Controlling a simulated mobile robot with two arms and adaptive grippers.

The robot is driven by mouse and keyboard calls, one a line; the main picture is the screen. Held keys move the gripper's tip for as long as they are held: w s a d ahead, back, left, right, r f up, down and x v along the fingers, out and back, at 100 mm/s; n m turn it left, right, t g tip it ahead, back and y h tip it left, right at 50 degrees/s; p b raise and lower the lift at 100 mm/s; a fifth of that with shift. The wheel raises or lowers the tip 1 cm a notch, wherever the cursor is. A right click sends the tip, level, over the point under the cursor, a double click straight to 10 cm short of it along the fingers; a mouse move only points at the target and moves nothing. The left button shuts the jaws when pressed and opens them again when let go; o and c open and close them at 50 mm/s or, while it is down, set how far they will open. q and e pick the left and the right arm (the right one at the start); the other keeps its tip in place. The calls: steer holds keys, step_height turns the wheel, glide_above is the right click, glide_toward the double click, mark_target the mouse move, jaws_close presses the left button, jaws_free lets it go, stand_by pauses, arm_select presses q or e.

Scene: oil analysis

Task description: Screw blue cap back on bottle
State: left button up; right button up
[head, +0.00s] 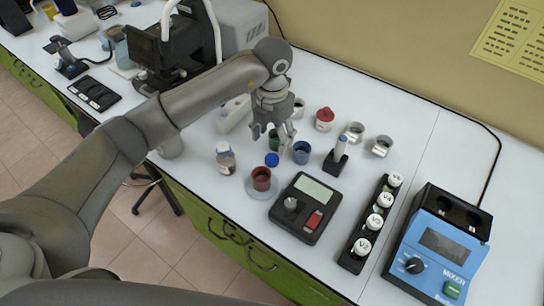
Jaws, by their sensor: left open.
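The blue cap (272,159) is on the white bench, between the green cup and the dark red cup. The small bottle (226,160) has a pale label and brown contents. It stands upright to the left of the cap, near the bench's front edge; its top looks pale, with no blue on it. My left gripper (277,138) points down above the bench, just behind the cap and close to the green and blue cups. It is open, with nothing visibly held. My right gripper is not in view.
A green cup (274,141), a blue cup (302,153) and a dark red cup (261,178) crowd the cap. A black device (305,206), a vial rack (349,258) and a blue mixer (440,246) stand to the right. A red-lidded jar (324,120) is behind.

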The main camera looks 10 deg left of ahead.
mark_target(272, 158)
arm_select(q)
step_height(272, 158, down, 3)
steer(key=shift+r, duration=0.15)
steer(key=shift+p, duration=0.3)
steer(key=shift+s+f+p, duration=0.15)
steer(key=shift+f+p, duration=0.15)
steer(key=shift+f, duration=0.1)
step_height(272, 158, down, 4)
steer(key=shift+s+r+p, duration=0.1)
steer(key=shift+r+p, duration=0.15)
steer(key=shift+p, duration=0.55)
steer(key=shift+f, duration=0.5)
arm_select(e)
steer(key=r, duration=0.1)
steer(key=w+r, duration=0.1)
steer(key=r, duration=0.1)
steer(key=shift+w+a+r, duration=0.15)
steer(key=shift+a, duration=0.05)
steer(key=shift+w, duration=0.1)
arm_select(q)
steer(key=c, duration=0.8)
